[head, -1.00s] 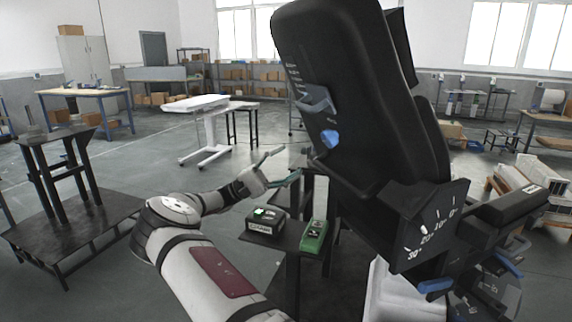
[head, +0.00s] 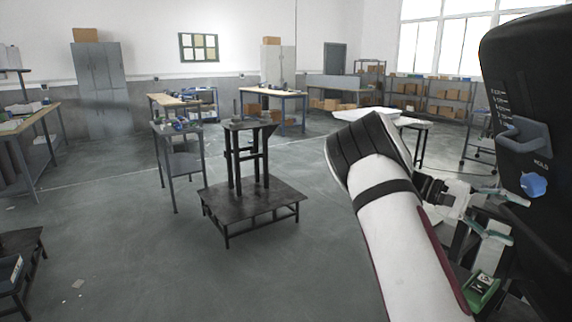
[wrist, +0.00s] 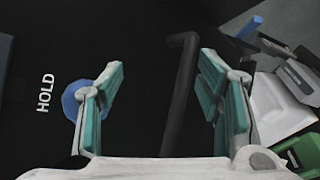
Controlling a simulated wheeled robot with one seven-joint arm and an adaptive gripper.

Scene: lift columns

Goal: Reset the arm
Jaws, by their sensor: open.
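My arm reaches in from the lower right of the head view. My gripper (head: 512,216) is close beside a tall black lift column (head: 535,130) at the right edge. The column has a grey handle, a blue knob (head: 533,184) and the word HOLD. In the wrist view, my gripper (wrist: 162,68) has its two teal-padded fingers spread apart with nothing held between them. The black surface of the column fills most of the background there, and the blue knob (wrist: 84,97) shows partly behind the left finger. I cannot tell whether a finger touches the column.
A green device (head: 480,286) lies below my gripper, partly hidden by my arm. A black stand on a low platform (head: 250,212) is at centre-left. A narrow table (head: 180,148) and workbenches stand behind it.

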